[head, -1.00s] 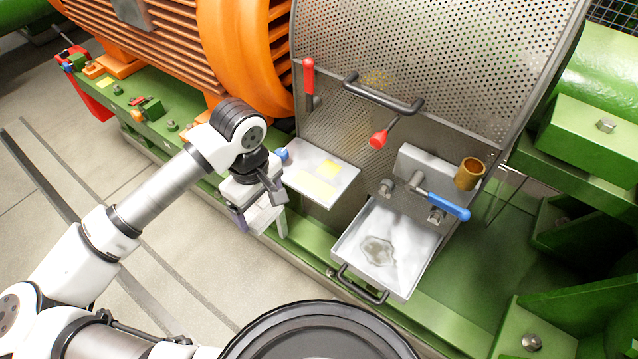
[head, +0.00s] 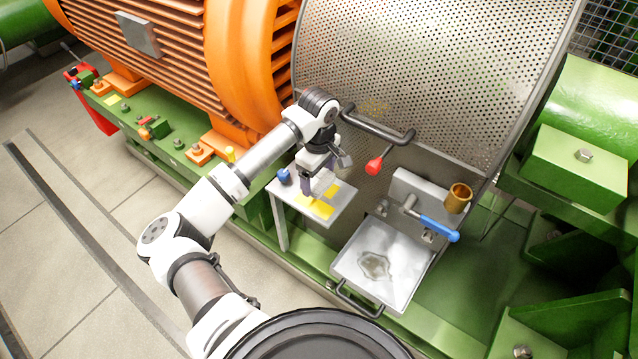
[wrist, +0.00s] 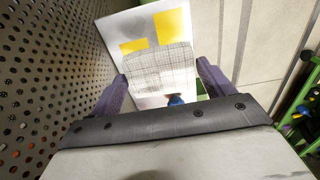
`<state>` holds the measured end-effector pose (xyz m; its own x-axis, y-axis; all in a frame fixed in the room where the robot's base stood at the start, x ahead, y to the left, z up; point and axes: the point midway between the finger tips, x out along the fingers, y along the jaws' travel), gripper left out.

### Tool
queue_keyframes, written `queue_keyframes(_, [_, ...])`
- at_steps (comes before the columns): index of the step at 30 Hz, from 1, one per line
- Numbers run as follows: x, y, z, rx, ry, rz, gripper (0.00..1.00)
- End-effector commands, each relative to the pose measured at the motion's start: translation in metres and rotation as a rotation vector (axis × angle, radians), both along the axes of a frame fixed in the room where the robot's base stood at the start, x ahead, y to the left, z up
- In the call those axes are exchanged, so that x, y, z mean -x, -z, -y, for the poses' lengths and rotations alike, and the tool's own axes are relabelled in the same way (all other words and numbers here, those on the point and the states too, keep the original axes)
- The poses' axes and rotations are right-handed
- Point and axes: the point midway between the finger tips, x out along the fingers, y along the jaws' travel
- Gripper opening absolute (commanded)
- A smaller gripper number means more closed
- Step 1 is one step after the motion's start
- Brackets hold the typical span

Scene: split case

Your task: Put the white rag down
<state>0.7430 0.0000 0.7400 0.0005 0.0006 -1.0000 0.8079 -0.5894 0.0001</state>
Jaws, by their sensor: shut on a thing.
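My gripper (head: 318,186) is over the small pale shelf (head: 345,207) on the machine's front. In the wrist view its two purple fingers (wrist: 162,74) are shut on the white rag (wrist: 160,62), a pale cloth with a grey grid pattern. The rag spans between the fingers, above the shelf's surface. I cannot tell whether its lower edge touches the shelf. In the head view the rag is mostly hidden by my gripper. Yellow patches (wrist: 169,27) mark the shelf beyond the rag.
A blue-topped item (head: 284,176) stands at the shelf's left end, close to my gripper. A perforated guard (head: 430,70) with a black handle (head: 380,122) rises behind.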

Motion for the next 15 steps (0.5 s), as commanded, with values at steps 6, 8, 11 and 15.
queue_keyframes(6, [0.001,0.020,-0.001,0.001,-0.002,-0.002,0.56])
queue_keyframes(8, [0.001,0.026,-0.001,0.003,-0.002,-0.003,0.56])
queue_keyframes(11, [0.001,0.041,0.000,0.003,-0.003,-0.004,0.56])
queue_keyframes(15, [-0.001,0.054,0.001,0.003,-0.002,-0.002,0.56])
